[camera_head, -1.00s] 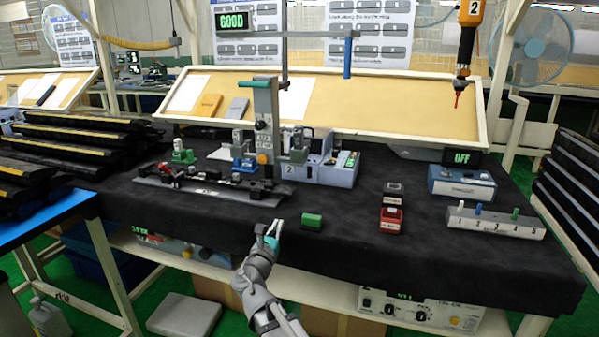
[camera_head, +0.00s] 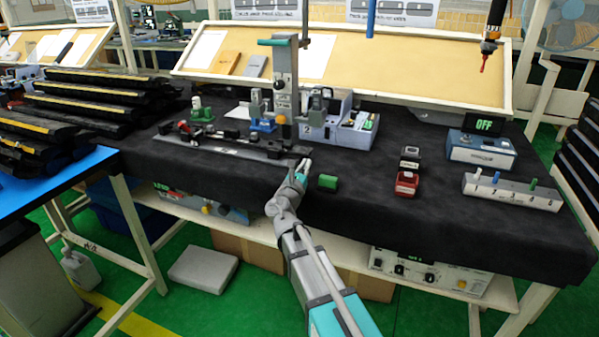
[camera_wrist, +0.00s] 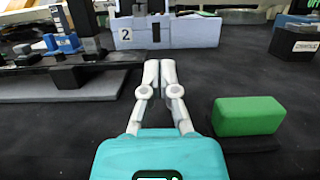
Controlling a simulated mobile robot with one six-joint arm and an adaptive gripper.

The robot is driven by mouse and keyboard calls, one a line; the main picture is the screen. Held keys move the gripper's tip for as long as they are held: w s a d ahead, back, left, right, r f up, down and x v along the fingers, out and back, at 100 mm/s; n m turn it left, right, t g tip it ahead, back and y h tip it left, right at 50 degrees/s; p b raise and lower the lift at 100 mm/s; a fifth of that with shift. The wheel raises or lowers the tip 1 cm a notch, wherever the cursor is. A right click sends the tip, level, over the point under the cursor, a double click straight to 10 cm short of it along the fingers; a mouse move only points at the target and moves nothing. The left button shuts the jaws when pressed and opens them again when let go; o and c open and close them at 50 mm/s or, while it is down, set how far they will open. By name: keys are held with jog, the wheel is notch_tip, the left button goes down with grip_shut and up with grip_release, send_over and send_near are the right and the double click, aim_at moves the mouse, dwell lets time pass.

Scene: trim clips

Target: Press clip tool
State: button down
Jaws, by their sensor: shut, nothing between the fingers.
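The clip press tool (camera_head: 286,88) stands on the black-covered bench, with a grey column and a teal lever at its top. Its base is a long grey rail fixture (camera_head: 225,149) with black, red and blue holders; part of it shows at the left of the wrist view (camera_wrist: 70,85). My gripper (camera_head: 306,163) is shut and empty, low over the bench in front of the press's right end. In the wrist view its fingertips (camera_wrist: 160,66) are together. A green block (camera_head: 328,183) lies just right of my gripper, apart from it, also in the wrist view (camera_wrist: 248,116).
Red and black stamp-like items (camera_head: 407,181) sit to the right. A numbered peg block (camera_head: 511,191) and an OFF display unit (camera_head: 481,149) are farther right. Black trim parts (camera_head: 85,105) are stacked left.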

jog(key=p+x, duration=0.1)
jog(key=x, duration=0.2)
jog(key=p+x, duration=0.1)
jog(key=x, duration=0.3)
jog(key=p+x, duration=0.1)
jog(key=x, duration=0.3)
jog(key=shift+w+r, duration=0.15)
jog(key=shift+r, duration=0.2)
jog(key=shift+r+p, duration=1.65)
jog(key=shift+p, duration=0.05)
